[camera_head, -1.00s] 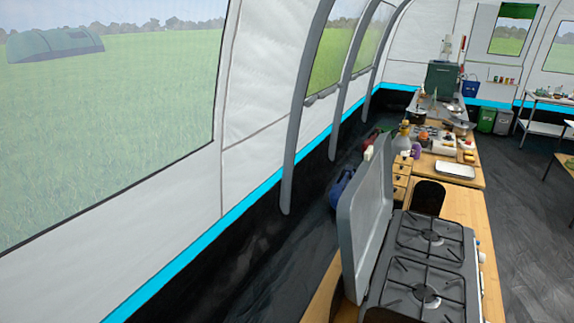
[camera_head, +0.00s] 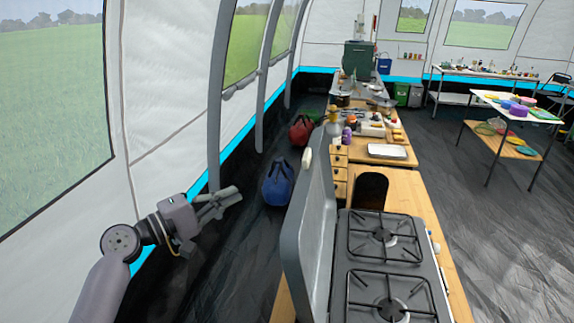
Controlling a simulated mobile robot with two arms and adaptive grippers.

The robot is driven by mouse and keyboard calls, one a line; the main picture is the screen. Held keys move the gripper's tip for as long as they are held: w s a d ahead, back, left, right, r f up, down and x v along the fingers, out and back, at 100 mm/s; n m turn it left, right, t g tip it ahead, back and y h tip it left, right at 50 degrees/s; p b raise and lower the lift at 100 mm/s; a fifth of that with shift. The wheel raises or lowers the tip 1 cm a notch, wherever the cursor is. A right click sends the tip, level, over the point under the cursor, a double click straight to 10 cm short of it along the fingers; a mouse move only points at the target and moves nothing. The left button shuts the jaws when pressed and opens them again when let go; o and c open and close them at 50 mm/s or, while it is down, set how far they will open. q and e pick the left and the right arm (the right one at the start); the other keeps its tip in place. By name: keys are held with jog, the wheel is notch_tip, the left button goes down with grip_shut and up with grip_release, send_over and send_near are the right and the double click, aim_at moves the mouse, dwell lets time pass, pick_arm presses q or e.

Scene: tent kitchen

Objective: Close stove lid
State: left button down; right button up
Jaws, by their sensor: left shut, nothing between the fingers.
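The stove (camera_head: 416,264) stands on a wooden counter at the lower right, with two burners under black grates. Its grey lid (camera_head: 317,227) is open and stands nearly upright along the stove's left side. A light-coloured fitting shows on the lid's outer face near the top. My left gripper (camera_head: 232,193) is to the left of the lid, apart from it, with its fingers closed and empty, pointing right. My right gripper is out of view.
A wooden counter (camera_head: 411,196) runs away behind the stove, with a white tray (camera_head: 388,151) on it. A blue bag (camera_head: 278,183) and a red bag (camera_head: 301,130) lie on the dark floor to the left.

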pick_arm(q)
notch_tip(320, 180, up, 4)
jog(key=s+d+h, duration=0.1)
jog(key=s, duration=0.1)
jog(key=w+d+r+p, duration=0.1)
jog(key=w+d+p, duration=0.1)
jog(key=d, duration=0.4)
jog(key=w+d+r+p, duration=0.1)
jog(key=w+d+p, duration=0.2)
jog(key=d, duration=0.3)
jog(key=shift+r+m+g+h+p, duration=0.2)
jog(key=shift+m+g+h+p, duration=0.15)
jog(key=shift+p, duration=0.45)
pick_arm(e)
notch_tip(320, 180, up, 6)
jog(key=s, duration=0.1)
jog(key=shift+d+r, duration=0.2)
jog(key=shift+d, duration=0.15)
pick_arm(q)
jog(key=shift+w, duration=0.1)
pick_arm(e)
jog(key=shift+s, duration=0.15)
